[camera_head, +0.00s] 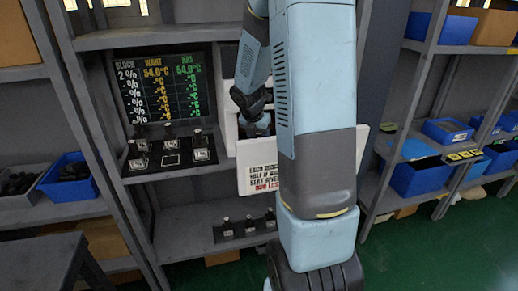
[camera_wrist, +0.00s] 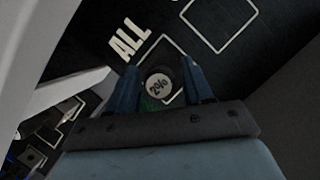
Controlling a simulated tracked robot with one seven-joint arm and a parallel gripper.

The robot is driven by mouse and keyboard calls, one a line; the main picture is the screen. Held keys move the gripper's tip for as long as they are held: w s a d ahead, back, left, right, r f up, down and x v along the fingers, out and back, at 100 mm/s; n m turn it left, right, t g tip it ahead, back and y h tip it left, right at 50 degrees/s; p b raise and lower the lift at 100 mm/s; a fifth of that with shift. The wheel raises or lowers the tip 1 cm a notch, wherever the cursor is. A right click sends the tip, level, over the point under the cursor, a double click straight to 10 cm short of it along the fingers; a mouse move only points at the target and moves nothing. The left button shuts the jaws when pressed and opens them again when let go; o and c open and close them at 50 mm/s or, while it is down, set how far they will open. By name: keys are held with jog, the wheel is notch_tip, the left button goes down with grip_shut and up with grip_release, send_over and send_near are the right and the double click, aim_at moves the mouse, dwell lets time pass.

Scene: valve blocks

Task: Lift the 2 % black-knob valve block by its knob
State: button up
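In the wrist view the round dark knob (camera_wrist: 158,84) of the 2 % valve block faces me, with "2%" on its pale top. It sits between the two blue fingers of my gripper (camera_wrist: 160,88). The fingers are apart, and a gap seems to show on each side of the knob. The block's body is mostly hidden under the knob and gripper; a bit of green shows below it. The block is over a white square outline on a dark board (camera_wrist: 215,60) marked "ALL". In the head view my arm hides the gripper and this block.
A white box (camera_head: 229,100) with a lettered white panel (camera_head: 257,172) is around my wrist. A display (camera_head: 165,88) reads 2 %, want 54.0, has 54.0 °C. Other valve blocks stand on the shelf (camera_head: 201,150) and lower shelf (camera_head: 228,229). A pale wall (camera_wrist: 40,50) is close on the left.

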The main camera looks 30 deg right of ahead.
grip_shut()
jog(key=shift+r, duration=0.1)
dwell(0.4)
